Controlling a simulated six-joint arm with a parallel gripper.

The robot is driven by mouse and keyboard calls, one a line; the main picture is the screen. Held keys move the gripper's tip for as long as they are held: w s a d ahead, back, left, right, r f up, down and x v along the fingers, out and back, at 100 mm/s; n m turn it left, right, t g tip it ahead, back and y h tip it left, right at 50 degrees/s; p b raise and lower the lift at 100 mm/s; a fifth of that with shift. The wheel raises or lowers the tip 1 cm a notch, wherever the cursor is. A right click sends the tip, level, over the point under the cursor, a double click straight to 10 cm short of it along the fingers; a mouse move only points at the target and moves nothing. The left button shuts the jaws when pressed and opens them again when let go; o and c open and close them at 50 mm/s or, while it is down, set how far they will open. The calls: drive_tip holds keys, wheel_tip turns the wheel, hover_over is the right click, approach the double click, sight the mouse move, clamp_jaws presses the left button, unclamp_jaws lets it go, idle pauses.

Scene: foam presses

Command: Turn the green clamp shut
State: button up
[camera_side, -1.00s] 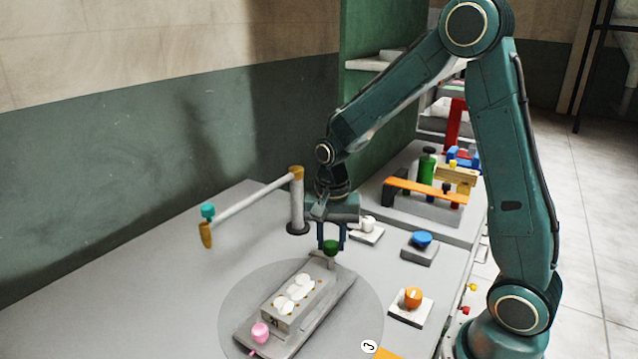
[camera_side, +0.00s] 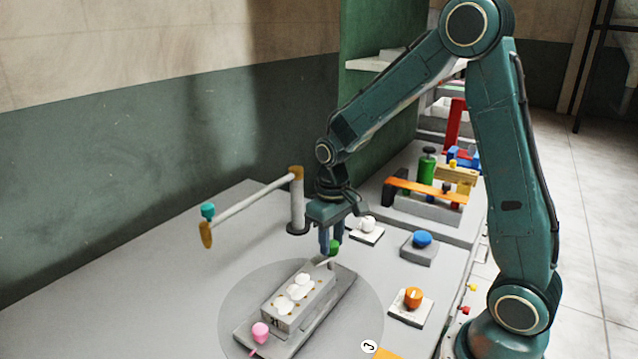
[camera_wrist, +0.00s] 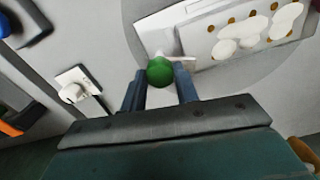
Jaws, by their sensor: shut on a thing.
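The green clamp knob (camera_side: 335,247) stands at the far end of the grey mould base (camera_side: 318,316). In the wrist view the round green knob (camera_wrist: 160,70) sits between the two dark fingers, with a pale bar beside it reaching toward the mould. My gripper (camera_side: 330,243) points down and is shut on the knob; the wrist view also shows my gripper (camera_wrist: 160,88) around it. A pink knob (camera_side: 261,332) stands at the near end of the base. White foam blobs (camera_side: 297,285) lie on the mould block between the two knobs.
A post with a pale swing arm (camera_side: 250,200) stands behind the base. A blue knob (camera_side: 422,239), a white knob (camera_side: 368,223) and an orange knob (camera_side: 413,297) are to the right. A raised board with coloured parts (camera_side: 428,207) stands at the back right. The left table is clear.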

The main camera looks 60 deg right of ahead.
sight(332, 243)
drive_tip(key=shift+n, duration=1.9)
drive_tip(key=o, duration=1)
drive_tip(key=shift+r, duration=0.2)
wheel_tip(332, 243, up, 14)
drive_tip(key=shift+f, duration=0.25)
drive_tip(key=shift+s, duration=0.1)
